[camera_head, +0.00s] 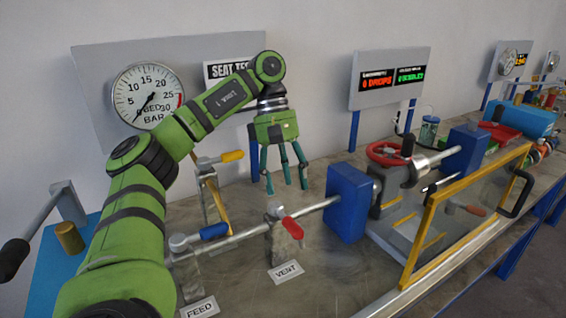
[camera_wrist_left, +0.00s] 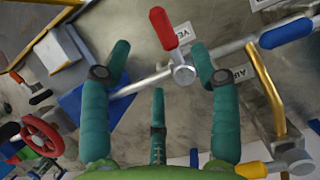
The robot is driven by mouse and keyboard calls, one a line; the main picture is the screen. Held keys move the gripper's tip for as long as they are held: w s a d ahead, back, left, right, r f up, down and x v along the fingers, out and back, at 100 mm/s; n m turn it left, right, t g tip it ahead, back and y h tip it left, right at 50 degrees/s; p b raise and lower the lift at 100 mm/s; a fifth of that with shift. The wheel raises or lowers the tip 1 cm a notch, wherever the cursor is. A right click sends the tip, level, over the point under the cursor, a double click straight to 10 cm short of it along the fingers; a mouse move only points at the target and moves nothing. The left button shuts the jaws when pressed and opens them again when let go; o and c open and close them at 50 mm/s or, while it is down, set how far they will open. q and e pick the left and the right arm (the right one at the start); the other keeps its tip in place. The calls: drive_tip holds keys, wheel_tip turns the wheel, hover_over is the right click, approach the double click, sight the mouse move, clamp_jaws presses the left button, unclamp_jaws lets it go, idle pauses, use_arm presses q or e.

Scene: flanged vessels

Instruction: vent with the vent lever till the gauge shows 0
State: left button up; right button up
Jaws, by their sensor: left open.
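The vent lever (camera_head: 292,228) has a red handle and sits on a valve on the pipe, behind the VENT label (camera_head: 287,272). In the left wrist view the red handle (camera_wrist_left: 162,28) lies past the fingertips, its hub between them in the picture. My left gripper (camera_head: 284,182) is open and empty, above and behind the lever in the head view, with no contact visible. Its fingers also show in the left wrist view (camera_wrist_left: 160,55). The round pressure gauge (camera_head: 148,95) on the grey panel has its needle pointing down-left, near the 0 end. My right gripper is not seen.
A blue-handled feed lever (camera_head: 214,231) and a yellow-handled lever (camera_head: 232,156) stand left of the vent lever. A blue block (camera_head: 349,202) sits on the pipe to the right. A yellow-framed clear guard (camera_head: 470,210) and red handwheel (camera_head: 389,153) stand further right.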

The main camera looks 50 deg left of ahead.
use_arm(q)
drive_tip(key=shift+v, duration=1.55)
